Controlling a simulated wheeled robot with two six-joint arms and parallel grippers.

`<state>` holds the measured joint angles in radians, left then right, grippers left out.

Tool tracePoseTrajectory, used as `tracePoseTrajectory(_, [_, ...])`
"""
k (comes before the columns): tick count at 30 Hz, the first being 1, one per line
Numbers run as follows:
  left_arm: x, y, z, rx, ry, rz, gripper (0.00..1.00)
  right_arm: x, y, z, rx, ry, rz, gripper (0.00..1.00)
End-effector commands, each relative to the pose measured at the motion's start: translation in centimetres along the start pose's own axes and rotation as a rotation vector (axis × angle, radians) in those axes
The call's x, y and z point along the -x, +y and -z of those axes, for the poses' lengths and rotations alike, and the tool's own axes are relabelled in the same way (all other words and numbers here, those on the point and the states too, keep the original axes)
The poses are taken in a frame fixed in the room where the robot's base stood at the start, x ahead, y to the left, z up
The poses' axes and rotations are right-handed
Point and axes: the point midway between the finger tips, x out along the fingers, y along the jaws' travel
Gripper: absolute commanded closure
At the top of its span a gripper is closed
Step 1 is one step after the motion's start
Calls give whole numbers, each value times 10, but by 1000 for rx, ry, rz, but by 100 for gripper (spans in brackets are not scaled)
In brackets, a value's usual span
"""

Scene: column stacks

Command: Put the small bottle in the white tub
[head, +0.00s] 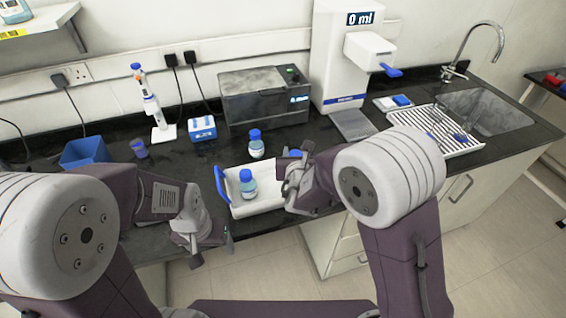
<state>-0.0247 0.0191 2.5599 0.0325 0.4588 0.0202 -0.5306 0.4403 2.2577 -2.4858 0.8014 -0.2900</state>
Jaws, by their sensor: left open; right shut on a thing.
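The white tub (268,202) sits at the counter's front edge, with a blue handle (220,184) at its left end. One blue-capped bottle (248,187) stands upright within the tub's outline. Another blue-capped bottle (256,148) stands upright just behind the tub; I cannot tell which bottle is smaller. My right gripper (295,176) is at the tub's right end, shut on a blue thing (295,153). It hides most of that thing, which could be a handle or a cap. My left gripper (213,248) is open and empty, in front of the counter edge, left of the tub.
A grey box-shaped device (262,100) and a tall white dispenser (335,60) stand behind. A drain rack (435,130) and sink lie right.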

Motion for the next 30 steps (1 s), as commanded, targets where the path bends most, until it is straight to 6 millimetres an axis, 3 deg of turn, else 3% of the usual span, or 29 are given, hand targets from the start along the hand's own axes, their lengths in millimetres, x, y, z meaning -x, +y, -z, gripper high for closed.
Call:
tracePoseTrajectory(3, [7, 0, 1, 0, 0, 0, 29, -20, 18, 6, 1, 1, -1, 100])
tracePoseTrajectory(8, [9, 0, 1, 0, 0, 0, 29, -34, 29, 10, 0, -2, 0, 100])
tracePoseTrajectory(11, [9, 0, 1, 0, 0, 0, 29, -36, 30, 12, -1, -2, 0, 100])
tracePoseTrajectory(19, [12, 0, 1, 0, 0, 0, 29, -50, 30, 47, 0, 0, 1, 100])
tracePoseTrajectory(30, [6, 0, 1, 0, 0, 0, 29, -52, 30, 52, -1, -2, 0, 100])
